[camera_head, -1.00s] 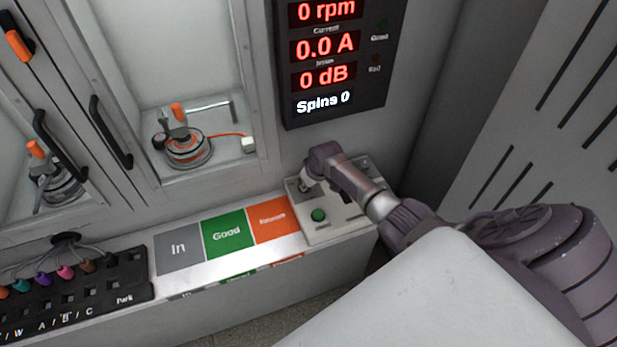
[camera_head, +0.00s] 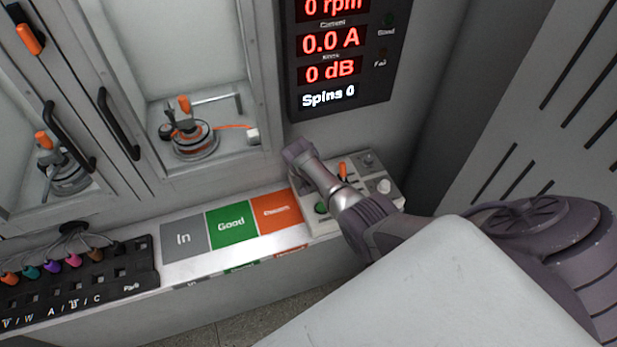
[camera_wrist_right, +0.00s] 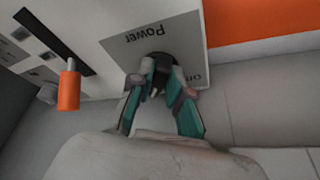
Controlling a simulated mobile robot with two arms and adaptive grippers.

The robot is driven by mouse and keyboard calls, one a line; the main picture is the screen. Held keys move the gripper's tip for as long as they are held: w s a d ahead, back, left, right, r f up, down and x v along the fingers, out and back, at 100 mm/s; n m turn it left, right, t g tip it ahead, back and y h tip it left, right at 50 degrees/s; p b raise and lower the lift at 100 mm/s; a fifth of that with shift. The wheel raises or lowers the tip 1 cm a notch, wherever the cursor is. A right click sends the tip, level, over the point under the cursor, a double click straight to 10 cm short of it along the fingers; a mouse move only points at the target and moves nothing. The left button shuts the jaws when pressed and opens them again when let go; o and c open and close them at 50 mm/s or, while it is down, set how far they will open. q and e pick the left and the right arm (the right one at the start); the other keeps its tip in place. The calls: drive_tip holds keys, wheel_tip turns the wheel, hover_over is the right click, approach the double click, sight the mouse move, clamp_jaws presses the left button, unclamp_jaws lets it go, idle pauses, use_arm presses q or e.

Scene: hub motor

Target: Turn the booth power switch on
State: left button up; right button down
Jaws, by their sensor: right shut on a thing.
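The booth power switch (camera_wrist_right: 157,63) is a small dark part below an upside-down "Power" label in the right wrist view. It sits on the light control panel (camera_head: 322,224), at the panel's left end in the head view, where my arm hides it. My right gripper (camera_wrist_right: 158,78) has its teal-padded fingers close together on the switch, one finger on each side. The fingers cover most of the switch, so its exact position is hard to read. The panel's print "On" is partly visible beside the right finger. My left gripper is in neither view.
A display (camera_head: 335,60) above reads 0 rpm, 0.0 A, 0 dB, Spins 0. Grey, green and orange pads (camera_head: 231,222) lie left of the panel.

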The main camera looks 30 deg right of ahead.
drive_tip(key=shift+w+a+m+g+b, duration=0.15)
drive_tip(key=shift+m+g+b, duration=0.2)
drive_tip(key=shift+m, duration=0.45)
drive_tip(key=c, duration=1.1)
unclamp_jaws()
drive_tip(key=v, duration=1.2)
drive_tip(key=shift+f, duration=0.15)
